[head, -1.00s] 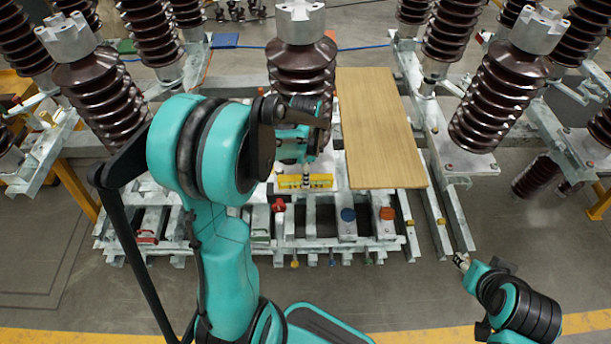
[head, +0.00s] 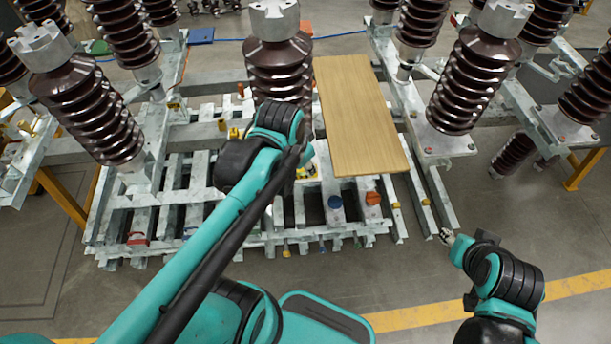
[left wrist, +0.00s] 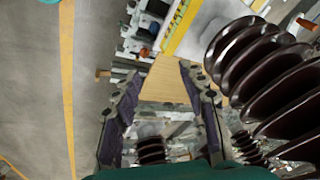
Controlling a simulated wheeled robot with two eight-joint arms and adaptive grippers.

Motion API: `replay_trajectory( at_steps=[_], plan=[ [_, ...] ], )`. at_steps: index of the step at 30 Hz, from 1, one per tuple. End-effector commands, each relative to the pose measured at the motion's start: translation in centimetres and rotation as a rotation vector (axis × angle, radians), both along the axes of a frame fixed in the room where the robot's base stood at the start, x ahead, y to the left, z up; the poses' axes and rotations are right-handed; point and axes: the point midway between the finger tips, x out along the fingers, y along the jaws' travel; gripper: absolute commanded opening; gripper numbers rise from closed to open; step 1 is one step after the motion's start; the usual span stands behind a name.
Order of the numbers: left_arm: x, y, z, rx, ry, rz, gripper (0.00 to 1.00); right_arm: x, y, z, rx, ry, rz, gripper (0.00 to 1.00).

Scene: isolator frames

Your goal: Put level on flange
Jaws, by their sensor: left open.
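The yellow level (head: 306,170) lies on the frame at the foot of the middle insulator, largely hidden behind my left arm in the head view. In the left wrist view a long yellow bar (left wrist: 180,26), apparently the level, shows beyond the fingertips. My left gripper (left wrist: 162,72) is open and empty, its fingers apart from the bar. My left arm hides it in the head view. Pale metal flange-like caps top the insulators, such as the middle one (head: 274,18); which is the task's flange I cannot tell. My right gripper (head: 446,237) is low at the right, its jaws too small to read.
A wooden board (head: 358,115) lies on the frame right of the middle insulator. Ribbed brown insulators, such as the right one (head: 473,80), stand around the work area. Metal rails (head: 170,205) fill the front left. The grey floor at the front right is mostly clear.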

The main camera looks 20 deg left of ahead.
Motion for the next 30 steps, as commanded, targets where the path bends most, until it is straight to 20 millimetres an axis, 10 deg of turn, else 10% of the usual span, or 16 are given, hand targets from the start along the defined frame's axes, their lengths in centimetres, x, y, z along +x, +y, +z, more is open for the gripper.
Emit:
replay_trajectory(
  at_steps=[7, 21, 30],
  plan=[
    [-3.7, -2.8, 0.2, -0.167, -0.197, 0.266, 0.42, 0.0, 0.0, 0.0, 0.0, 0.0, 0.0, 0.4],
    [-4.3, -3.4, 0.0, -0.226, -0.245, 0.34, 0.42, 0.0, 0.0, -0.1, 0.0, 0.0, 0.0, 0.4],
    [-4.3, -3.4, -4.4, -0.225, -0.244, 0.339, 0.42, 0.0, 0.0, -4.5, 0.0, 0.0, 0.0, 0.4]
  ],
)
